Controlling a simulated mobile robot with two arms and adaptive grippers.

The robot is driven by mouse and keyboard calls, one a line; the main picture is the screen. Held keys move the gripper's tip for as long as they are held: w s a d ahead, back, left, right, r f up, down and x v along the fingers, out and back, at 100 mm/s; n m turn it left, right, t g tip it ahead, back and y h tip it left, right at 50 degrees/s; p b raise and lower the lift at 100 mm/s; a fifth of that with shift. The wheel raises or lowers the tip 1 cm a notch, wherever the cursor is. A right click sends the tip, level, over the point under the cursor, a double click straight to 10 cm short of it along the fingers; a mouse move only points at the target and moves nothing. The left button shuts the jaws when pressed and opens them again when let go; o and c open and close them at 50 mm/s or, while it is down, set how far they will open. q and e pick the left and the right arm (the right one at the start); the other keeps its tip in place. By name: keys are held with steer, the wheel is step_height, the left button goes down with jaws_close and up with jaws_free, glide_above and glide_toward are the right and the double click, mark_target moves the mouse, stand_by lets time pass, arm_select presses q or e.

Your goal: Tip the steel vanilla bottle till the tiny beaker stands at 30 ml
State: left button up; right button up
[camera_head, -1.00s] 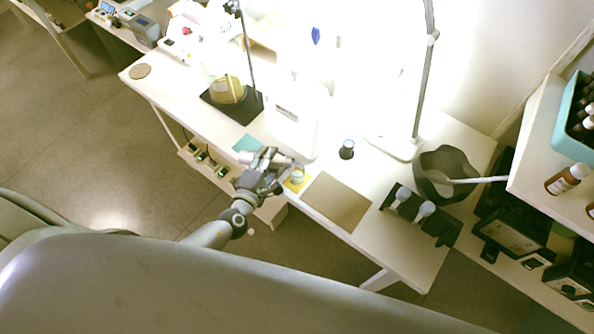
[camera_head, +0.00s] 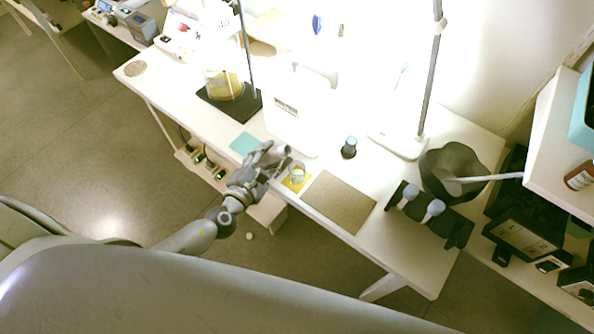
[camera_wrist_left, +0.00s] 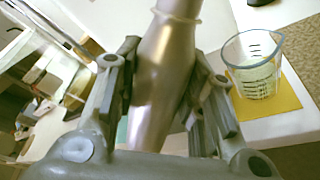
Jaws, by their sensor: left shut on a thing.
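My left gripper (camera_head: 268,168) is shut on a steel bottle (camera_wrist_left: 165,75). In the left wrist view the bottle's shiny body runs up between the two fingers, and its neck meets the top edge, so its mouth is hidden. The tiny beaker (camera_wrist_left: 255,68) is clear, with dark graduation marks, and stands upright on a yellow mat (camera_wrist_left: 270,100) to the right of the bottle. Pale liquid seems to be in it; the level cannot be read. In the head view the beaker (camera_head: 297,173) is just right of the gripper. My right gripper is out of view.
A brown board (camera_head: 338,202) lies right of the mat and a teal square (camera_head: 245,144) left of it. A small dark-topped jar (camera_head: 349,148) stands behind. A flask of yellow liquid (camera_head: 224,86) stands on a black stand at the left. A black bowl (camera_head: 452,165) is at the right.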

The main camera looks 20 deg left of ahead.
arm_select(q)
steer(key=shift+d+r+n+b, duration=0.15)
steer(key=shift+r+n+b, duration=0.05)
steer(key=shift+n+b, duration=0.35)
steer(key=shift+r+n, duration=0.2)
steer(key=shift+n, duration=0.05)
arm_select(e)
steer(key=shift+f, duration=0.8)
arm_select(q)
steer(key=b, duration=0.1)
steer(key=n+h+b, duration=0.1)
steer(key=b, duration=0.1)
steer(key=shift+a+f+t, duration=0.1)
steer(key=shift+a+t, duration=0.15)
steer(key=shift+t, duration=0.05)
steer(key=n+b, duration=0.1)
steer(key=b, duration=0.1)
steer(key=a+n+b, duration=0.1)
steer(key=b, duration=0.1)
steer(key=shift+r+n+t, duration=0.25)
steer(key=shift+n+t, duration=0.05)
steer(key=shift+n, duration=0.1)
steer(key=shift+a+r+n+b, duration=0.1)
steer(key=shift+r+n+b, duration=0.1)
steer(key=shift+n+b, duration=0.35)
steer(key=shift+r, duration=0.2)
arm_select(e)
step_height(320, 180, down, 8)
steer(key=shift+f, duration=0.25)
